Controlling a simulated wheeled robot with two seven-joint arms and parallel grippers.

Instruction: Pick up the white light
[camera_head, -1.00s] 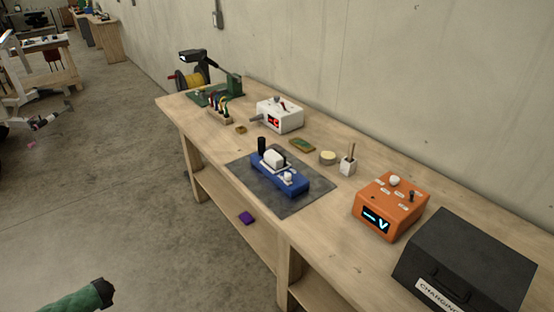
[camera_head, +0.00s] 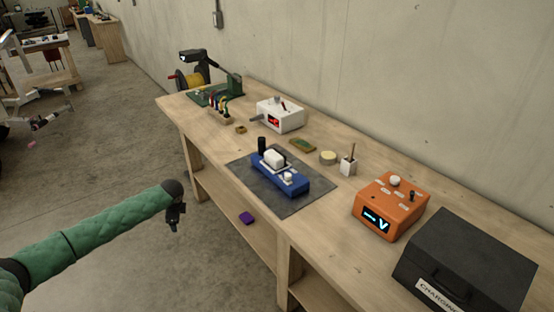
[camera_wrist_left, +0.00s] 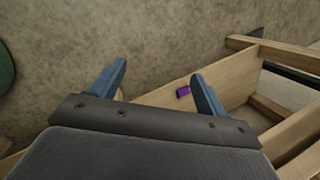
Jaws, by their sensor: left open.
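My right gripper is not in view.
A workbench (camera_head: 330,240) runs along the wall. A purple item (camera_head: 246,217) lies on the lower shelf.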

